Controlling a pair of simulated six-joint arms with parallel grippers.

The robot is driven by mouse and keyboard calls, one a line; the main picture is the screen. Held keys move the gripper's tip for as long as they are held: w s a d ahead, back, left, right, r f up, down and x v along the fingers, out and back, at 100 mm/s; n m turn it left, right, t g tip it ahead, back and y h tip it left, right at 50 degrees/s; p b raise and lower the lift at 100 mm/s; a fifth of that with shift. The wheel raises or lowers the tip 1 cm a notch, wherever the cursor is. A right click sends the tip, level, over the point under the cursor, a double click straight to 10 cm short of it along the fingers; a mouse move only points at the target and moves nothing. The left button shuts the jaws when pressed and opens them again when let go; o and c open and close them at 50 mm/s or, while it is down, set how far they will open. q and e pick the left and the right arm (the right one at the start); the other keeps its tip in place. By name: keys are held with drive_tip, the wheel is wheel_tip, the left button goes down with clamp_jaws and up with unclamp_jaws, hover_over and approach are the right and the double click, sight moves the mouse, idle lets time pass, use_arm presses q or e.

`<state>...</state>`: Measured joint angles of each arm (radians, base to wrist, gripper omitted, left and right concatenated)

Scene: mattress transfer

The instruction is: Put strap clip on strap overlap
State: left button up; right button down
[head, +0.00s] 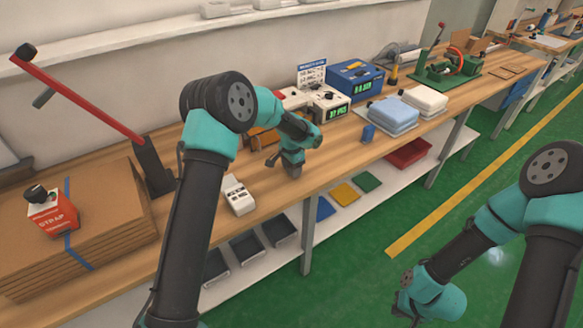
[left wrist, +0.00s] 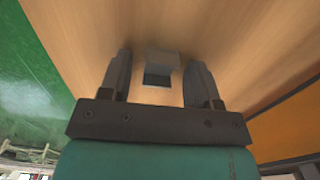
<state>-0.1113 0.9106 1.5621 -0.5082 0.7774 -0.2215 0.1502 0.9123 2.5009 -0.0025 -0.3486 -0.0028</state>
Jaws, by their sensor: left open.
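A small grey clip-like piece with a dark opening (left wrist: 162,66) lies on the wooden table between the two fingers of my left gripper (left wrist: 160,82), apart from both. In the head view my left gripper (head: 292,172) points down, low over the table; the clip cannot be made out there. A blue strap (head: 78,254) runs over a stack of flat cardboard (head: 112,215) at the left. The strap's overlap cannot be told, and a red and white box marked STRAP (head: 52,216) sits on the strap's line. My right gripper (head: 402,306) hangs over the green floor, fingers unclear.
A white device (head: 238,196) lies between the stack and my left gripper. A scale with a green display (head: 328,104), a blue machine (head: 355,80) and folded blue cloth (head: 392,115) are farther right.

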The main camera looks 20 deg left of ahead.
use_arm(q)
wheel_tip(320, 180, up, 12)
drive_tip(key=shift+r, duration=0.15)
idle(0.4)
idle(0.3)
drive_tip(key=shift+o, duration=0.8)
drive_tip(key=r+n, duration=0.1)
drive_tip(key=n, duration=0.5)
drive_tip(key=r+n, duration=0.2)
drive_tip(key=n, duration=0.4)
drive_tip(key=r+n, duration=0.2)
drive_tip(key=n, duration=0.4)
drive_tip(key=shift+s, duration=0.4)
